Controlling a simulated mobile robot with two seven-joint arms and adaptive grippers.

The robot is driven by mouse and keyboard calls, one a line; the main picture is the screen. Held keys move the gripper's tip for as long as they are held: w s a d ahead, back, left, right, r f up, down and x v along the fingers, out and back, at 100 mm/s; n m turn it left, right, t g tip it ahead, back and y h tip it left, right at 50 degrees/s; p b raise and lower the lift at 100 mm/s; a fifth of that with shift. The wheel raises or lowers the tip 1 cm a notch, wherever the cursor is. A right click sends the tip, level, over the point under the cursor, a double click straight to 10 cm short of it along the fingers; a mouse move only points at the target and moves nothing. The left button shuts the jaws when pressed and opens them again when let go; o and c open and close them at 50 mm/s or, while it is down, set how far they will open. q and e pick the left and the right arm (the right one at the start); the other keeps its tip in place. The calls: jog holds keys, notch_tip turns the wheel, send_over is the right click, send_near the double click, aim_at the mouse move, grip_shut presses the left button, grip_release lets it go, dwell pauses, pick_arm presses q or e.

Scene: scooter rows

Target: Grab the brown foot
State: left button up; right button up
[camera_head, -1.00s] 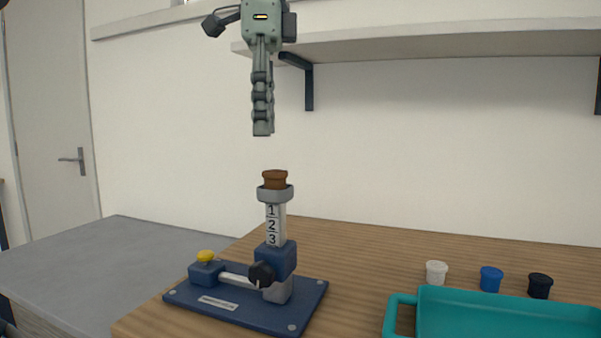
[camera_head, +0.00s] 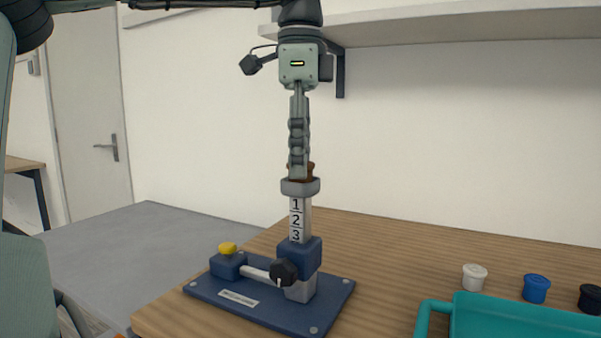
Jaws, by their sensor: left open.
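The brown foot (camera_head: 311,170) sits in the grey collar (camera_head: 300,187) on top of the numbered post (camera_head: 300,220). The post stands upright on a blue fixture (camera_head: 270,297) on the wooden table. My left gripper (camera_head: 299,174) points straight down at the foot, seen edge-on, with its fingertips at the foot's height. The fingers hide the middle of the foot, and brown shows on both sides of them. It is open; I cannot tell whether the fingers touch the foot. My right gripper is not in view.
A white foot (camera_head: 474,277), a blue foot (camera_head: 536,288) and a black foot (camera_head: 590,299) stand on the table (camera_head: 400,245) at the right, behind a teal tray (camera_head: 520,318). The fixture has a yellow cap (camera_head: 228,248) and a black knob (camera_head: 284,271). A shelf (camera_head: 450,30) hangs above.

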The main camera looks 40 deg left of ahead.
pick_arm(q)
jog(key=c, duration=1.1)
jog(key=shift+c, duration=0.2)
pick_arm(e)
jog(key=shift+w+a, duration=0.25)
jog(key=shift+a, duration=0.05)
pick_arm(q)
jog(key=shift+r, duration=0.15)
